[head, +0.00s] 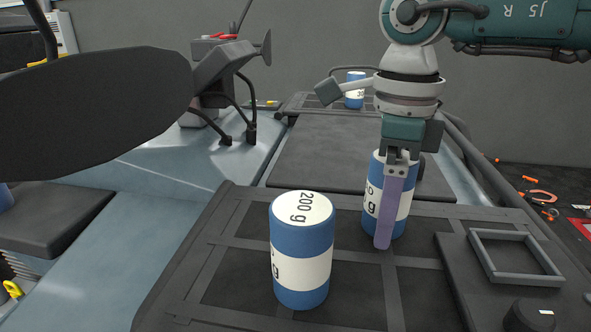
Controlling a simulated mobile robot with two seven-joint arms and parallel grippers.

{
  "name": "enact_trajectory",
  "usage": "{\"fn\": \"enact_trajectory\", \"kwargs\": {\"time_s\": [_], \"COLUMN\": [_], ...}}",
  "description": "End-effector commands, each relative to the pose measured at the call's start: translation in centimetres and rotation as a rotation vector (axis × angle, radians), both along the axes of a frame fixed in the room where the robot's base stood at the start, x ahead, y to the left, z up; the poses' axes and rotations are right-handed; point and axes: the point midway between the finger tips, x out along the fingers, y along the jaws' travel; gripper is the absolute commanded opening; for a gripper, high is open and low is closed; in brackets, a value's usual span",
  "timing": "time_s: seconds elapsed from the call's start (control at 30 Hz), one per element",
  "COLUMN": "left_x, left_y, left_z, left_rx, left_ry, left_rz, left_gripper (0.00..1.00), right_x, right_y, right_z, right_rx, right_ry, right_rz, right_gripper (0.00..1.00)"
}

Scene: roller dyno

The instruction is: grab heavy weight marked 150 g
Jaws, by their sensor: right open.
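A blue and white cylindrical weight (302,255) stands upright at the front, with "200 g" on its top. A second blue and white weight (402,212) stands upright behind it to the right. Its side label shows only a part ending in "g", and its top is covered, so I cannot read its mark. My right gripper (385,243) points down in front of this second weight, with a purple finger across it. It is open, and I cannot tell whether it touches the weight. My left gripper is not in view.
A third blue and white weight (355,97) stands far back, its label starting with "30". A square grey frame (516,258) and a black knob (530,316) are at the right. A large dark shape covers the upper left. Tools lie on the floor at far right.

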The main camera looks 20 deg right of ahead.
Motion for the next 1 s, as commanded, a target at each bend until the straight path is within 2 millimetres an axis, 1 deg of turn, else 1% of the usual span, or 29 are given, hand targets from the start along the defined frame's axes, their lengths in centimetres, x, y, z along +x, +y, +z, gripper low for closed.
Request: {"fn": "enact_trajectory", "kwargs": {"time_s": [0.07,0.9,1.0], "left_x": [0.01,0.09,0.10], "left_y": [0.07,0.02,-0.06], "left_z": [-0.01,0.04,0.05], "left_rx": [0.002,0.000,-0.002], "left_ry": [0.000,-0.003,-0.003], "left_rz": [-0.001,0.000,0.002], "left_gripper": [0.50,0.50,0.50], "right_x": [-0.01,0.00,0.02], "right_y": [0.01,0.00,0.01], "right_z": [0.01,0.07,0.09], "right_rx": [0.000,0.001,0.001], "right_ry": [0.000,0.001,-0.001], "right_rz": [0.000,0.000,0.000], "right_gripper": [0.99,0.04,0.04]}}
